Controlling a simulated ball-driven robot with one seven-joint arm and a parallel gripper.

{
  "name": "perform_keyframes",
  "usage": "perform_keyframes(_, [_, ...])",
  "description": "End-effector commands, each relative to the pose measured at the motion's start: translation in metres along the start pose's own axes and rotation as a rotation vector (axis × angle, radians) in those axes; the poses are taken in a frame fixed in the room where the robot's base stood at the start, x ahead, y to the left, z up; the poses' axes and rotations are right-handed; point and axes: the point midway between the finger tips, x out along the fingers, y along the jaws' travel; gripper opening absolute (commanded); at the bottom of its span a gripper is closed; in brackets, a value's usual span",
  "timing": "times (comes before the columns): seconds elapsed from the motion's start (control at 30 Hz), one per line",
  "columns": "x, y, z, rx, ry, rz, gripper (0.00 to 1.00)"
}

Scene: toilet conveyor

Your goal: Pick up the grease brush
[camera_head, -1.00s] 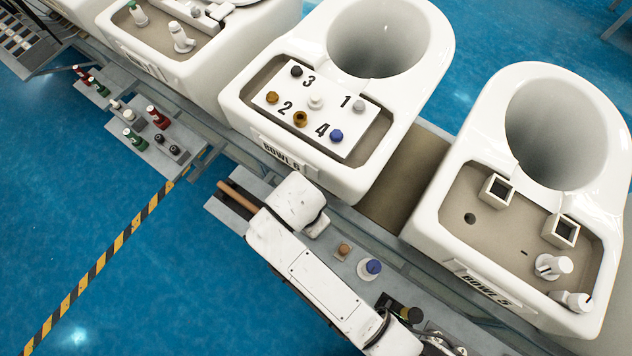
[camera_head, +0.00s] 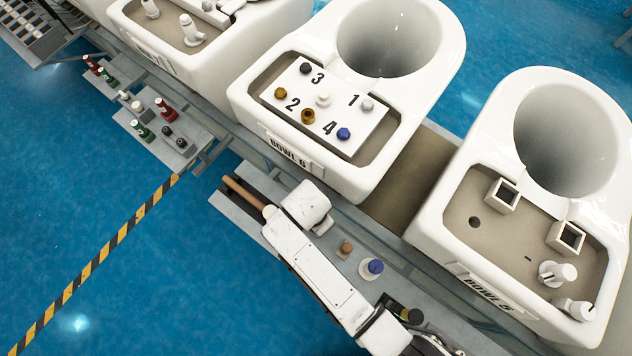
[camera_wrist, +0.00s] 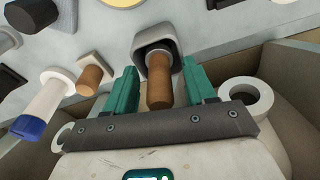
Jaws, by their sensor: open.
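A rod with a brown wooden handle, which looks like the grease brush (camera_wrist: 158,85), stands in a dark square holder in the wrist view. Its handle end points toward the camera, and its lower part is hidden in the holder. My gripper (camera_wrist: 159,72) is open, with one green finger on each side of the handle. Whether either finger touches it I cannot tell. In the head view a long brown rod (camera_head: 243,192) shows beside the white end of my arm; the fingers are hidden there.
A short brown peg (camera_head: 346,247) and a blue-topped white piece (camera_head: 374,267) stand on the grey shelf below Bowl 6 (camera_head: 290,150). Bowl 5 (camera_head: 490,290) is at the right. Blue floor is clear at lower left.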

Motion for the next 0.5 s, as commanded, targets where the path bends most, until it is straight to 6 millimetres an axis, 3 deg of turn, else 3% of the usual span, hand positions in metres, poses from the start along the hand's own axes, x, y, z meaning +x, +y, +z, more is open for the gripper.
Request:
perform_keyframes(0.1, [-0.0003, -0.0001, 0.0000, 0.000, 0.000, 0.000, 0.53])
perform_keyframes(0.5, [-0.0004, 0.0000, 0.0000, 0.000, 0.000, 0.000, 0.15])
